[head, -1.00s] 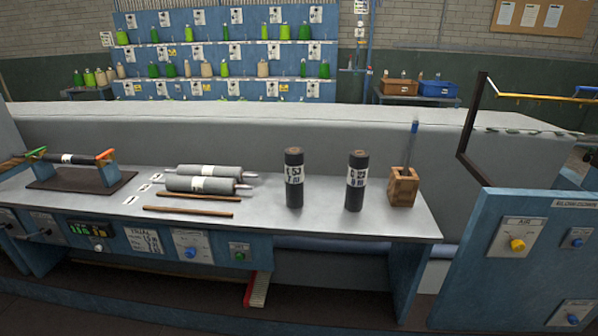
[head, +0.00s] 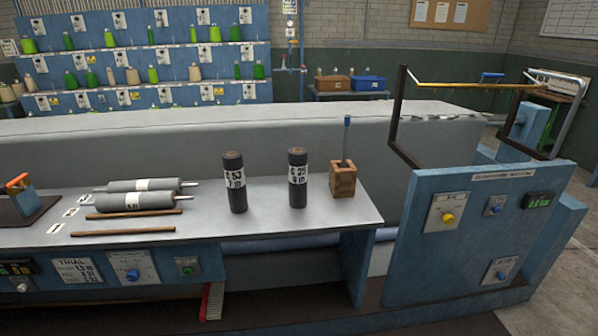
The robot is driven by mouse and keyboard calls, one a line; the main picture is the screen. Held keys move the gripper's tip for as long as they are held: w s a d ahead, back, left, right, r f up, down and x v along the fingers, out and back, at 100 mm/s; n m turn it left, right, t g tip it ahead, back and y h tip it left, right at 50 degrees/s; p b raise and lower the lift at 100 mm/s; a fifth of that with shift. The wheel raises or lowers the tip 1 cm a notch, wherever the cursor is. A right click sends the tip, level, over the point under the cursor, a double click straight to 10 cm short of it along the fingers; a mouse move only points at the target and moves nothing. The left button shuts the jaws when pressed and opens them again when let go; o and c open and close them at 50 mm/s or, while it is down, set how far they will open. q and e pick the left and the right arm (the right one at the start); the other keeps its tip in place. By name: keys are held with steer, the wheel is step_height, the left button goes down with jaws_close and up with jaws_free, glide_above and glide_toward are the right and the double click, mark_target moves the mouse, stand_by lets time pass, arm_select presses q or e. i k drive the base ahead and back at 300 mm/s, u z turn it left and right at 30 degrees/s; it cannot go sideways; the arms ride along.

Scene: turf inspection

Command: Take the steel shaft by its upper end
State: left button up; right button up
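A thin upright grey shaft (head: 345,148) with a blue upper end (head: 347,121) stands in a wooden block holder (head: 342,180) near the right end of the grey bench top (head: 270,215). It leans very slightly, and its lower end is hidden inside the holder. Its upper end is clear of other things, against the grey padded wall behind. Neither of my grippers is in view.
Two black cylinders with white labels (head: 235,184) (head: 298,178) stand left of the holder. Two grey rollers (head: 143,198) and two wooden rods (head: 132,212) lie further left. A blue control panel (head: 470,222) with a dark frame (head: 395,130) rises at right.

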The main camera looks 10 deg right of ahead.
mark_target(346, 116)
steer(key=u, duration=0.4)
steer(key=i, duration=0.5)
steer(key=u, duration=0.65)
steer(key=i, duration=0.9)
steer(key=z, duration=0.7)
steer(key=i, duration=0.6)
steer(key=z, duration=0.5)
